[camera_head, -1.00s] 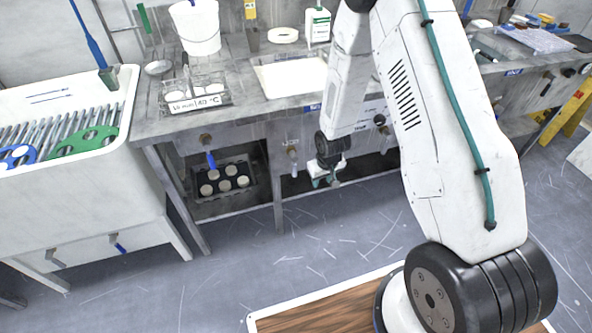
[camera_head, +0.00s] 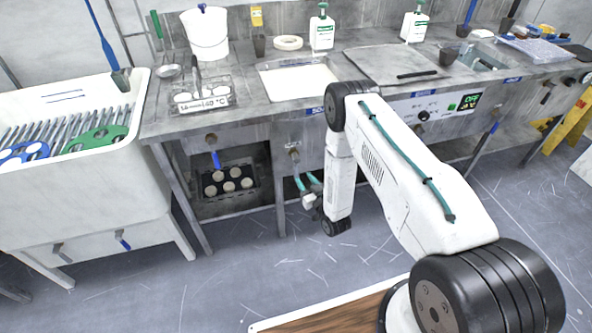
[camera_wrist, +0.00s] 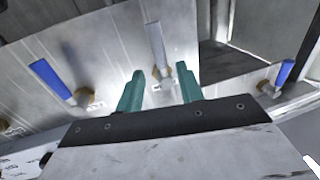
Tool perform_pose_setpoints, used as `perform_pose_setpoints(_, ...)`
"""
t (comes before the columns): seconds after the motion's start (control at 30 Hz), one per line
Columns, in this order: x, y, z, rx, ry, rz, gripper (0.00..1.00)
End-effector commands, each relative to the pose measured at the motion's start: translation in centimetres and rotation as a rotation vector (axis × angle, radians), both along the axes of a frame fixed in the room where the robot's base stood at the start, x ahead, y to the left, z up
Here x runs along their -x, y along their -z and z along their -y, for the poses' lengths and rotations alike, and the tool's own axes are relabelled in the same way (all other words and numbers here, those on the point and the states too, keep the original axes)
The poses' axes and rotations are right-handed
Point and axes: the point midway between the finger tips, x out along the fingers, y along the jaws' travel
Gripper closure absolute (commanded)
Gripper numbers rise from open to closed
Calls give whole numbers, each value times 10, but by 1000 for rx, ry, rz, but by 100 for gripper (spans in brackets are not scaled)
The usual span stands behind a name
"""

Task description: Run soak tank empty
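The soak tank (camera_head: 300,82) is a sunken basin in the steel bench, full of pale liquid. Its front label is partly hidden by my arm. Below it, a drain valve (camera_head: 293,155) sticks out of the front panel. My gripper (camera_head: 306,181) is open, just below and in front of the valve. Its teal fingers also show in the wrist view (camera_wrist: 160,74), apart and empty. I cannot tell whether they touch the valve.
A blue-handled valve (camera_head: 214,157) is to the left, above a black tray of pale discs (camera_head: 228,180). Another blue lever (camera_wrist: 50,78) flanks the grey one in the wrist view. A white sink (camera_head: 100,185) stands left. The floor in front is clear.

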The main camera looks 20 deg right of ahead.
Motion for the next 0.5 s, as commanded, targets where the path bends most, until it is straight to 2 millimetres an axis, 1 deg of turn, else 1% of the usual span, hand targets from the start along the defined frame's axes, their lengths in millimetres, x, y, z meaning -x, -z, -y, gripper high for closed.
perform_pose_setpoints(0.3, -47, -1, -11, 0, -2, 3, 63)
perform_pose_setpoints(0.4, -60, -1, -14, 1, -4, 2, 63)
perform_pose_setpoints(0.5, -68, 0, -17, 1, -5, 0, 63)
